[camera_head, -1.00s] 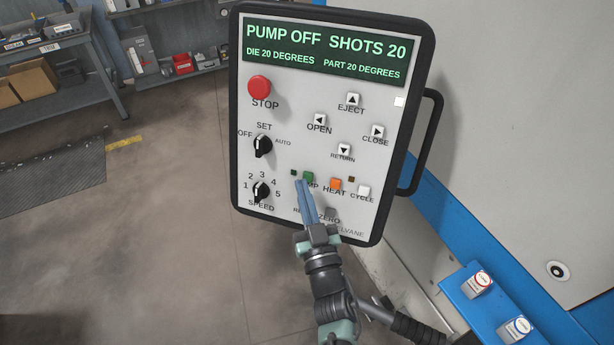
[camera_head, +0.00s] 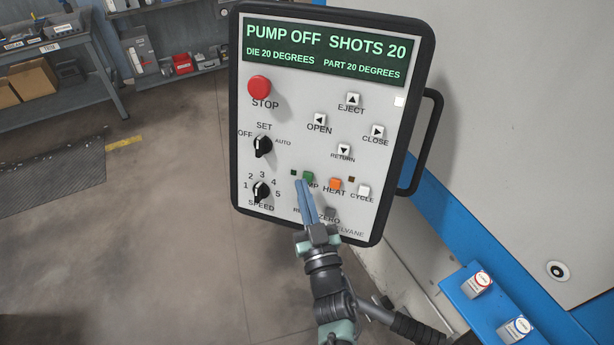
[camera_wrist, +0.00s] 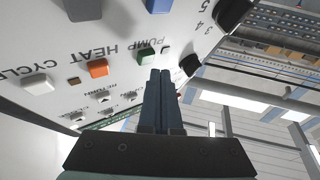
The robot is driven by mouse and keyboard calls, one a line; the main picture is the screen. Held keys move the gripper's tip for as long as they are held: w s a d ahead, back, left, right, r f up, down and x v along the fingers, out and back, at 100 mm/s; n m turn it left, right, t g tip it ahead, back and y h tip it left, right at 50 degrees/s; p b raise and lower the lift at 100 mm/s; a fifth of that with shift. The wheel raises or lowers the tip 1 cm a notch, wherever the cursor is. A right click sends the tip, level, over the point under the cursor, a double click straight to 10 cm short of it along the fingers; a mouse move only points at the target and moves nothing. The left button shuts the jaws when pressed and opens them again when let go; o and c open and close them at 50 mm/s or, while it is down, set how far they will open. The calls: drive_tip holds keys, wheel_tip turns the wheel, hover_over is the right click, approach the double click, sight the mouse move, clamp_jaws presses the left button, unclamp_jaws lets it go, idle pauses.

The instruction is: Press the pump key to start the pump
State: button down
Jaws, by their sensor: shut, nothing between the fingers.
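The green pump key (camera_head: 308,176) is on the lower part of the control panel (camera_head: 300,140), above the partly covered PUMP label. It also shows in the wrist view (camera_wrist: 146,55), just left of the fingertips. My gripper (camera_head: 300,182) is shut and empty, with its fingers pointing up at the panel. Its tips appear just left of and below the green key in the head view. Whether they touch the panel face I cannot tell. The small lamp (camera_head: 293,172) left of the key is dark. The display (camera_head: 325,52) reads PUMP OFF, SHOTS 20.
The orange heat key (camera_head: 335,184) and white cycle key (camera_head: 363,191) sit right of the pump key. The speed knob (camera_head: 261,191) is to the left and the red stop button (camera_head: 259,88) is higher up. A black handle (camera_head: 432,140) juts from the panel's right side.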

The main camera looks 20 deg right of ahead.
drive_tip(key=shift+w+d+f, duration=0.15)
drive_tip(key=shift+w+d, duration=0.15)
drive_tip(key=shift+w+d+f+b, duration=0.15)
drive_tip(key=shift+w+d+b, duration=0.15)
drive_tip(key=shift+b, duration=0.15)
idle(0.7)
drive_tip(key=shift+s+a, duration=0.15)
drive_tip(key=shift+s+a+r+p, duration=0.3)
drive_tip(key=shift+s+a+p, duration=0.15)
idle(0.4)
drive_tip(key=shift+s+a+r+p, duration=0.45)
drive_tip(key=shift+s+a+p, duration=0.05)
drive_tip(key=shift+s+a, duration=0.35)
drive_tip(key=shift+s+a+r+p, duration=0.4)
drive_tip(key=shift+s+a+p, duration=0.1)
drive_tip(key=shift+s+a, duration=0.3)
drive_tip(key=shift+d, duration=0.1)
